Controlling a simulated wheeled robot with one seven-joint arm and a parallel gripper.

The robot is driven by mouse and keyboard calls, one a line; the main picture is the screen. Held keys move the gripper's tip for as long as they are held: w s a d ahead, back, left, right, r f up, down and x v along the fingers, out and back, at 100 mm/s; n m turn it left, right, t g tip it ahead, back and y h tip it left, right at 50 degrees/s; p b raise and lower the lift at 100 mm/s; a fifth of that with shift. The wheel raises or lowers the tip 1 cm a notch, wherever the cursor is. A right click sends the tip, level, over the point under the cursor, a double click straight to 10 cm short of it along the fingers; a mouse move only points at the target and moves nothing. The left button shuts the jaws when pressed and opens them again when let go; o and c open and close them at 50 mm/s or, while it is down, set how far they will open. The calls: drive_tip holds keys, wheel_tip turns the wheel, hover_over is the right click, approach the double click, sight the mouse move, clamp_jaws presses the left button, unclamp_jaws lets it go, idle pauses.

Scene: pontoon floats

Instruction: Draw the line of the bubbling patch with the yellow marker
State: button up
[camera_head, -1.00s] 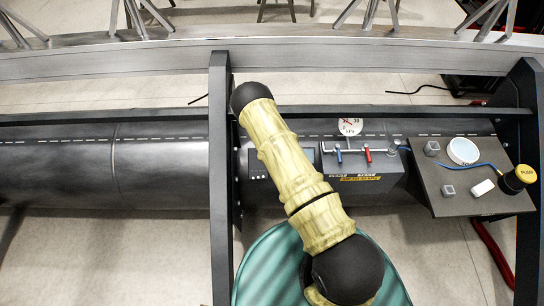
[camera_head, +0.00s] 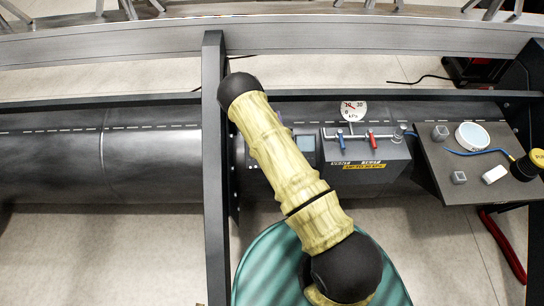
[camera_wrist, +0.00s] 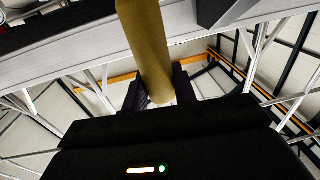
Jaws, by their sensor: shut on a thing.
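A yellow-ochre cylinder, which looks like the marker (camera_wrist: 146,40), stands up between the dark fingers of my gripper (camera_wrist: 160,92) in the wrist view. My gripper is shut on it. Its upper end runs out of the picture. In the head view my arm hides the gripper and the marker. The long black pontoon float (camera_head: 60,165) lies across the head view with a white dashed line along its upper side. I cannot make out any bubbling patch on it; my arm covers part of the float.
A dark upright post (camera_head: 213,170) crosses the float. Right of my arm is a valve box (camera_head: 365,150) with a pressure gauge (camera_head: 353,110). A grey shelf (camera_head: 470,187) carries a white round dish (camera_head: 472,136), small blocks and a yellow-topped pump knob (camera_head: 527,164). A metal beam (camera_head: 270,40) runs behind.

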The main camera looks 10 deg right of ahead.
wheel_tip(320, 180, down, 21)
drive_tip(key=w+m+g+h+b, duration=0.1)
drive_tip(key=m+h+b, duration=0.3)
drive_tip(key=b, duration=2.5)
drive_tip(key=shift+w+h+b, duration=0.3)
drive_tip(key=shift+h, duration=0.8)
drive_tip(key=shift+r, duration=0.1)
drive_tip(key=w+f+b, duration=0.3)
drive_tip(key=f, duration=0.1)
drive_tip(key=shift+w+d+f, duration=0.35)
drive_tip(key=shift+d+f, duration=0.05)
drive_tip(key=shift+w+d+f+b, duration=0.1)
drive_tip(key=shift+w+f+b, duration=0.35)
drive_tip(key=shift+f+b, duration=0.35)
drive_tip(key=shift+d+r, duration=0.1)
drive_tip(key=shift+r, duration=0.05)
